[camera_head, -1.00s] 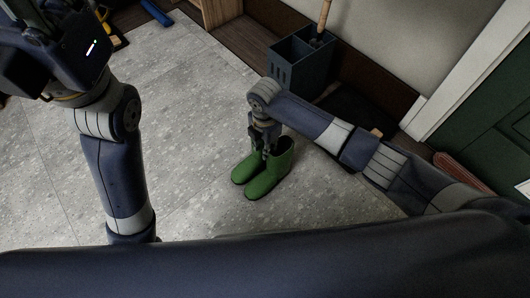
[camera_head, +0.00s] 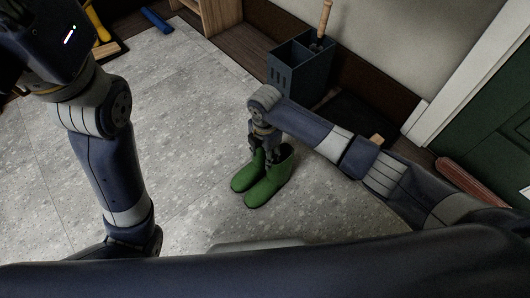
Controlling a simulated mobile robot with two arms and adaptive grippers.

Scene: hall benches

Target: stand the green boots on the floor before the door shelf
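The pair of green boots (camera_head: 264,182) stands upright, side by side, in the middle of the head view, toes toward the lower left. I cannot tell whether the soles touch the floor (camera_head: 190,150). My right gripper (camera_head: 264,153) points down at the boot tops, between the two shafts, and appears shut on them; the fingertips are partly hidden. My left gripper (camera_head: 20,50) is at the upper left edge, dark and cut off, away from the boots; its fingers cannot be made out. A wooden shelf unit (camera_head: 208,15) shows partly at the top.
A dark blue slotted bin (camera_head: 288,68) with a wooden-handled item stands behind the boots by the wall. A dark mat (camera_head: 355,115) lies beside it. A green door (camera_head: 490,130) is at right. A blue object (camera_head: 156,20) lies at the top. Grey floor left of the boots is clear.

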